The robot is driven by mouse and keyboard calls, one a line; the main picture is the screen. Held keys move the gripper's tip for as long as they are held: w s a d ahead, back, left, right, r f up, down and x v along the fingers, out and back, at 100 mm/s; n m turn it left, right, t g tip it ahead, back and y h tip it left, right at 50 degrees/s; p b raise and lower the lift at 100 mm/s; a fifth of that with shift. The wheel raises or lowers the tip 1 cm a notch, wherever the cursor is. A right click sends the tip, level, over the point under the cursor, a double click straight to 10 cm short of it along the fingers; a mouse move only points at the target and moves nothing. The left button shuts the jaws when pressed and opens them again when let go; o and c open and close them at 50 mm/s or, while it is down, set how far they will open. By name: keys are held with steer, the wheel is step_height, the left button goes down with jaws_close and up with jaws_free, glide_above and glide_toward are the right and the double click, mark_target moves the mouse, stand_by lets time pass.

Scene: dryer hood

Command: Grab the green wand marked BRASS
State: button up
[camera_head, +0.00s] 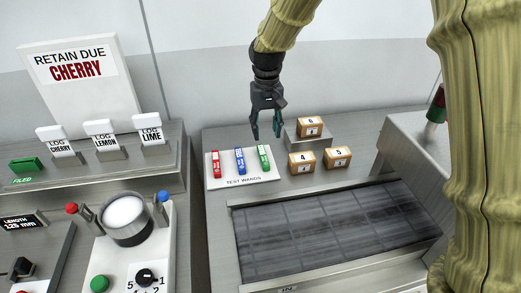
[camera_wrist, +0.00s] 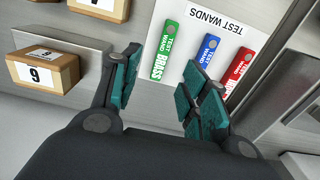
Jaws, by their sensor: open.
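The green wand (camera_head: 264,158) lies on a white card labelled TEST WANDS (camera_head: 243,182), at the right end of a row of three. In the wrist view the green wand (camera_wrist: 165,51) reads TEST WAND and BRASS. The blue wand (camera_head: 240,160) is in the middle and the red wand (camera_head: 216,164) at the left. My gripper (camera_head: 265,132) is open and empty, fingers pointing down, just above and behind the green wand. In the wrist view my gripper (camera_wrist: 158,95) has its fingers spread, with the green wand beyond the gap between them.
A dark slatted bed (camera_head: 335,235) lies in front. White blocks marked LOG stand on a left ledge (camera_head: 110,170).

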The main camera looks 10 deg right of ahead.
glide_above(263, 155)
step_height(263, 155, down, 5)
steer(key=shift+d+r+p, duration=0.1)
steer(key=shift+d+p, duration=0.05)
steer(key=shift+p, duration=0.25)
steer(key=shift+s+f, duration=0.15)
steer(key=shift+f, duration=0.3)
steer(key=f, duration=0.1)
steer(key=f+p, duration=0.1)
steer(key=f, duration=0.1)
steer(key=shift+w, duration=0.25)
steer(key=shift+f+p, duration=0.35)
steer(key=shift+f, duration=0.4)
jaws_close()
